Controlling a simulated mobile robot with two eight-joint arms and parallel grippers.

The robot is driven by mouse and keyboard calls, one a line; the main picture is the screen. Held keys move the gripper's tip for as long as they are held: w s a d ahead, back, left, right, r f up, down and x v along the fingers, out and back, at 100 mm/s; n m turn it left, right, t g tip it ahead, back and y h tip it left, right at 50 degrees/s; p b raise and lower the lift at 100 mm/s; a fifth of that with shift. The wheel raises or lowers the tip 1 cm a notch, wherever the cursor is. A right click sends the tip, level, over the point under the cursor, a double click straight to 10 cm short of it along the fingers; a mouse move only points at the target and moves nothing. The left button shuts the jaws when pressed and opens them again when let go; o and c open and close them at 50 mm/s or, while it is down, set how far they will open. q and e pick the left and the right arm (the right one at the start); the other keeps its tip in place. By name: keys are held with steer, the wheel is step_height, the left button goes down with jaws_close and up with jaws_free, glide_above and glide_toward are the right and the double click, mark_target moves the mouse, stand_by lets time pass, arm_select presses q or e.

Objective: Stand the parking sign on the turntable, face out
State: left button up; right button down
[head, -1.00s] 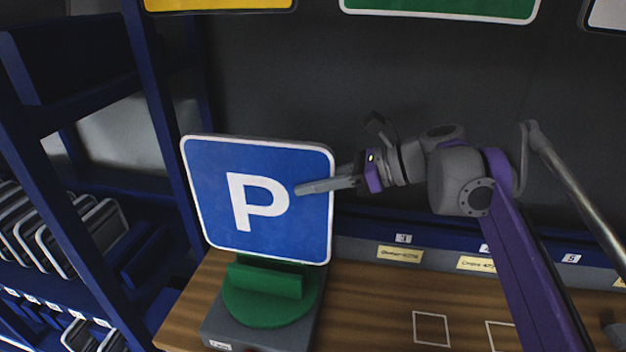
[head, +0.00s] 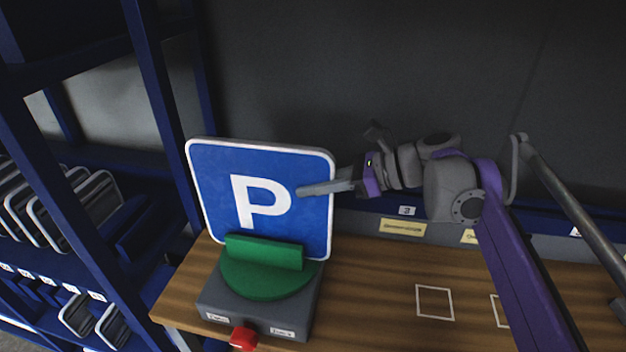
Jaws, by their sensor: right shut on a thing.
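The parking sign (head: 225,180) is a blue square plate with a white rim and a white P, its face toward me. It is upright, with its lower edge behind the green front lip of the turntable (head: 266,285). The turntable is a green disc on a grey base. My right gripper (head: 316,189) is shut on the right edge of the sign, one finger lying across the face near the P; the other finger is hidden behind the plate. Whether the sign's lower edge rests on the turntable is hidden by the lip. My left gripper does not show.
A blue rack (head: 95,215) with several grey-edged plates stands at the left. A red knob (head: 243,339) is at the front of the turntable base. The wooden bench (head: 375,300) right of the turntable is clear, with white outlined squares. A labelled ledge (head: 365,225) runs along the back.

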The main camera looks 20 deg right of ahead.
steer(key=shift+f, duration=0.45)
stand_by(0.5)
steer(key=c, duration=0.7)
jaws_free()
steer(key=v, duration=1.1)
